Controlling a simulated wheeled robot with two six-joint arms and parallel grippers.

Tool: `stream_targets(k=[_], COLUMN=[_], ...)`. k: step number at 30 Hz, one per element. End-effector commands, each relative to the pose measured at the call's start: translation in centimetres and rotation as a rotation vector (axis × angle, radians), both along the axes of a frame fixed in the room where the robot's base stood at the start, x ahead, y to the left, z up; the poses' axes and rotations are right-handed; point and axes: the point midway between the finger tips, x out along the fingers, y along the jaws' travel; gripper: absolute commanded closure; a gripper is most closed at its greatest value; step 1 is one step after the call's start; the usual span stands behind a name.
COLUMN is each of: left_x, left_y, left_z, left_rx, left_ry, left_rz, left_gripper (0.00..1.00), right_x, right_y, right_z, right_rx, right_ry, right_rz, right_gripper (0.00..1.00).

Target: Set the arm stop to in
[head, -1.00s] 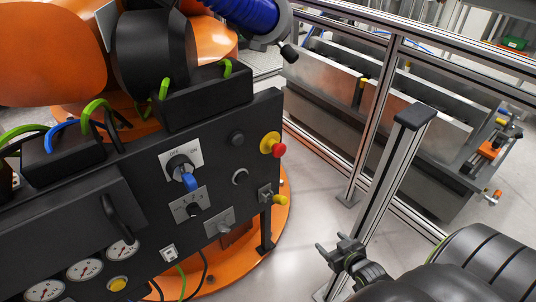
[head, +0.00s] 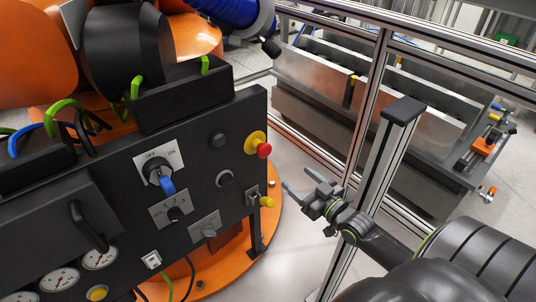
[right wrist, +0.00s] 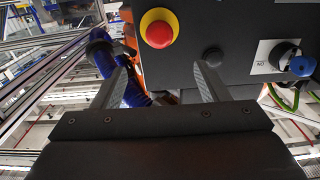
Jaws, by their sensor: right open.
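The black control panel (head: 215,170) fills the left of the head view. No part of it is clearly labelled as the arm stop. A small yellow-tipped plunger (head: 267,202) on a metal plate sticks out at its lower right edge and may be the stop; I cannot read its position. My right gripper (head: 297,180) is open and empty, apart from the panel, to the right of the plunger. In the right wrist view the open fingers (right wrist: 160,68) point towards the panel, with nothing between them. My left gripper is not in view.
A red emergency button (head: 264,151) sits above the plunger and shows large in the right wrist view (right wrist: 159,30). A blue-handled switch (head: 167,185) is further left. An aluminium post (head: 385,165) stands close behind my right arm. Bare floor lies between panel and fence.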

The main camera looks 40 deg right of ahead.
Motion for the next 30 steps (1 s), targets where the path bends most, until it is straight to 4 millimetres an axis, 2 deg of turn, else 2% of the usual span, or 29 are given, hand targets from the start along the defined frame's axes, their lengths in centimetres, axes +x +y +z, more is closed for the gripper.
stream_targets(k=[3,13,18,24,30], left_x=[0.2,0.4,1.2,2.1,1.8], left_y=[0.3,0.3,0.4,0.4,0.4], left_z=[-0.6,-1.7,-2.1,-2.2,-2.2], left_rx=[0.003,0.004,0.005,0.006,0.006], left_ry=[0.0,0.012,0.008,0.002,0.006], left_rz=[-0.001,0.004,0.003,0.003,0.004], left_gripper=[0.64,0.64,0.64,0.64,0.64], right_x=[2.5,8.8,11.7,13.9,14.7], right_y=[0.2,0.7,0.9,1.1,1.1], right_z=[-0.2,-0.3,-0.2,-0.2,-0.1], right_rx=[0.0,0.001,0.001,0.0,0.0], right_ry=[-0.004,-0.001,-0.002,0.001,0.002], right_rz=[0.0,-0.001,-0.001,-0.001,-0.001], right_gripper=[0.32,0.32,0.32,0.32,0.32])
